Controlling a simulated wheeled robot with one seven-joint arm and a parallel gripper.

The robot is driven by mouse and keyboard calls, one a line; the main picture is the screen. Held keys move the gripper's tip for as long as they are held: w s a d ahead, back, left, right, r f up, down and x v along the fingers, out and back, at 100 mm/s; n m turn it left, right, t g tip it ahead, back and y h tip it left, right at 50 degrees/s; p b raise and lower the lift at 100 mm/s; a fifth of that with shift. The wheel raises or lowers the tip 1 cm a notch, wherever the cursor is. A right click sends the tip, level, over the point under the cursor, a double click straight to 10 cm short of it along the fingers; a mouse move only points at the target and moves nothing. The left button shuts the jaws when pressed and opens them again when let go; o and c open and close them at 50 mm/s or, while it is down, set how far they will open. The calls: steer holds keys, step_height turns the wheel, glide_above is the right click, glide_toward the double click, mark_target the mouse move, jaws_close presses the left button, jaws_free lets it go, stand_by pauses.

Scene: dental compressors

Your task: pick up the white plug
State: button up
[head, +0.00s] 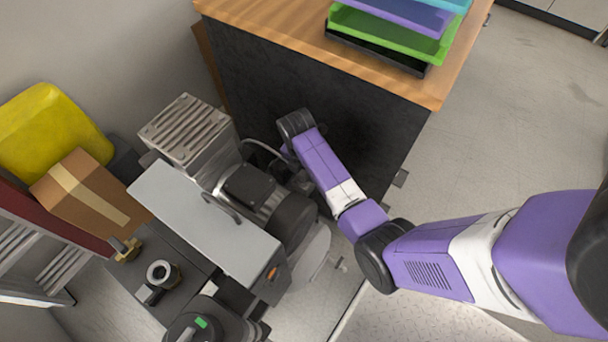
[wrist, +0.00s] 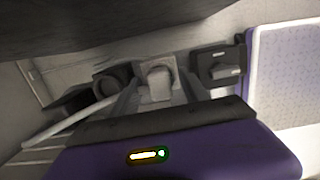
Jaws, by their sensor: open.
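In the wrist view, the white plug (wrist: 159,86) is a small pale block with a rounded top. It shows near the middle, beyond the purple body of my gripper (wrist: 157,76). My gripper is open, with one grey finger on each side of the plug. I cannot tell whether either finger touches it. In the head view, my purple and white arm reaches down between the compressor and the dark side of the cabinet. The plug and my fingers are hidden there.
The grey compressor unit (head: 205,225) stands left of my arm. The wood-topped cabinet (head: 300,85) rises behind it, with stacked trays on top. In the wrist view, dark fittings (wrist: 218,66) sit close on both sides of the plug. Open floor (head: 530,110) lies at right.

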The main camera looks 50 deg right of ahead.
jaws_close()
steer(key=shift+r, duration=0.1)
